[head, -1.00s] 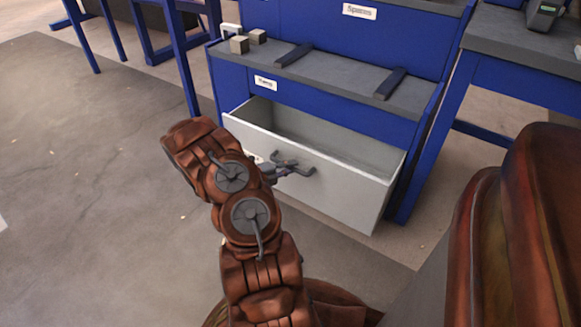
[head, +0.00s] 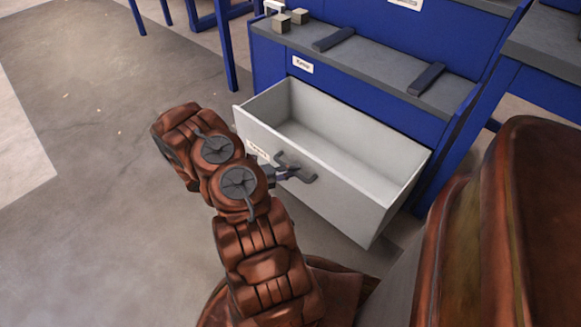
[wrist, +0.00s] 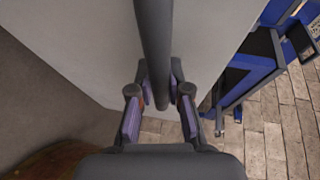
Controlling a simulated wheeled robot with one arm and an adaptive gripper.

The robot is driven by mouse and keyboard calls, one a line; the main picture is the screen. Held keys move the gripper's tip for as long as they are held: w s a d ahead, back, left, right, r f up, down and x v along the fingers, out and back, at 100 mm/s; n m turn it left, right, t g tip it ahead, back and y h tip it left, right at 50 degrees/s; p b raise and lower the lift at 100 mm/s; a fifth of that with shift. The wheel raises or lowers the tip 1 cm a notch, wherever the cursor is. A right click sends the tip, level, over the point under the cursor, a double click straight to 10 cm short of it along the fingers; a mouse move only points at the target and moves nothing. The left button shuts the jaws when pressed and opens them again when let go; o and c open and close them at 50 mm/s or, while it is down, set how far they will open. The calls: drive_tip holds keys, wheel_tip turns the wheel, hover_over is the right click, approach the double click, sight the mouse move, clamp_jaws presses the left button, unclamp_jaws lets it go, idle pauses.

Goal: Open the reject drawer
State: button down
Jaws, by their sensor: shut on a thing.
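The reject drawer (head: 330,185) is a light grey box pulled well out of the blue bench (head: 370,107), and its inside looks empty. A small label (head: 258,150) is on its front panel. The dark bar handle (head: 297,167) is on the front, and it runs down the middle of the wrist view (wrist: 154,50). My gripper (head: 280,173) is at the handle. In the wrist view my gripper (wrist: 158,100) has its purple-padded fingers on both sides of the bar, shut on it. Part of the front panel is hidden behind my arm.
The bench's grey top holds two small blocks (head: 290,20) and two dark bars (head: 427,79). Another blue table (head: 545,45) stands close on the right. The floor (head: 80,190) to the left is clear.

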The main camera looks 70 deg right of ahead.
drive_tip(key=shift+w, duration=0.1)
drive_tip(key=c, duration=1.1)
unclamp_jaws()
drive_tip(key=v, duration=1.2)
drive_tip(key=shift+r, duration=0.1)
